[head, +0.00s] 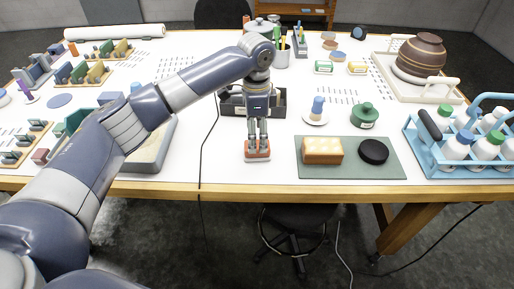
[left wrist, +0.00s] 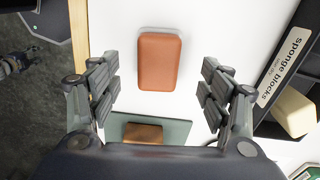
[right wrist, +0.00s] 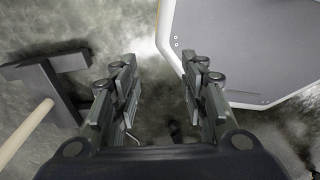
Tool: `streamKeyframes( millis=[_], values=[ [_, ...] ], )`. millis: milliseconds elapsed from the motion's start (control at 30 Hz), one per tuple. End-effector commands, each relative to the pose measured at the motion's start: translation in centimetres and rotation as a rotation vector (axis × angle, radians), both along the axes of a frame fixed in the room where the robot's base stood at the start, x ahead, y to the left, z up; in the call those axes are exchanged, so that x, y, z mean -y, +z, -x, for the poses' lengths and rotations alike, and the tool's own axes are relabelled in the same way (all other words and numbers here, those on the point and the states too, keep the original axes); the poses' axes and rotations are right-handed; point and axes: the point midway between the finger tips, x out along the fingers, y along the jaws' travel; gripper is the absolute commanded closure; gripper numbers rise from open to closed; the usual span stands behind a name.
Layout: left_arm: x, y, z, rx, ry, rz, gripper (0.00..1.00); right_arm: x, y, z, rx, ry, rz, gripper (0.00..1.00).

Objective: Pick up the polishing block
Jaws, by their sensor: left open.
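A red-orange block (head: 257,155), seemingly the polishing block, lies flat near the table's front edge. In the left wrist view the block (left wrist: 160,62) is centred, between and just beyond the fingers. My left gripper (head: 257,140) points down over it; in the left wrist view my left gripper (left wrist: 160,88) is open and empty, its fingers apart on both sides. Whether the fingertips touch the table is unclear. My right gripper (right wrist: 160,85) is open and empty over the grey floor, outside the head view.
A green mat (head: 348,171) with a tan block (head: 322,150) and a black disc (head: 374,151) lies to the right. A dark box (left wrist: 298,70) labelled "sponge blocks" stands behind the red-orange block. A blue bottle carrier (head: 425,152) is at far right. A cable (head: 201,150) runs over the front edge.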

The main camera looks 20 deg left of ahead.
Motion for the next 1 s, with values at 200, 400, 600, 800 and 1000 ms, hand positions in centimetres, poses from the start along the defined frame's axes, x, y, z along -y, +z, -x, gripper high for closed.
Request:
streamKeyframes(
  millis=[200, 400, 600, 800, 1000],
  values=[
    [0.1, -2.4, 0.5, -0.004, 0.000, -0.002, 0.28, 0.0, 1.6, -0.3, 0.003, 0.000, 0.000, 0.60],
    [0.2, -5.0, 0.5, -0.001, 0.000, -0.002, 0.28, -0.1, 2.3, -2.9, 0.045, 0.001, -0.004, 0.60],
    [0.2, -5.3, 0.5, 0.002, 0.000, -0.001, 0.28, 0.0, 2.2, -2.8, 0.041, 0.001, -0.003, 0.60],
    [0.2, -5.3, 0.5, 0.001, 0.000, 0.000, 0.58, 0.0, 2.2, -1.8, 0.027, 0.001, -0.001, 0.60],
    [0.2, -5.3, 0.5, 0.001, 0.000, 0.000, 0.77, 0.1, 2.1, -1.2, 0.018, 0.001, 0.000, 0.60]
  ],
)
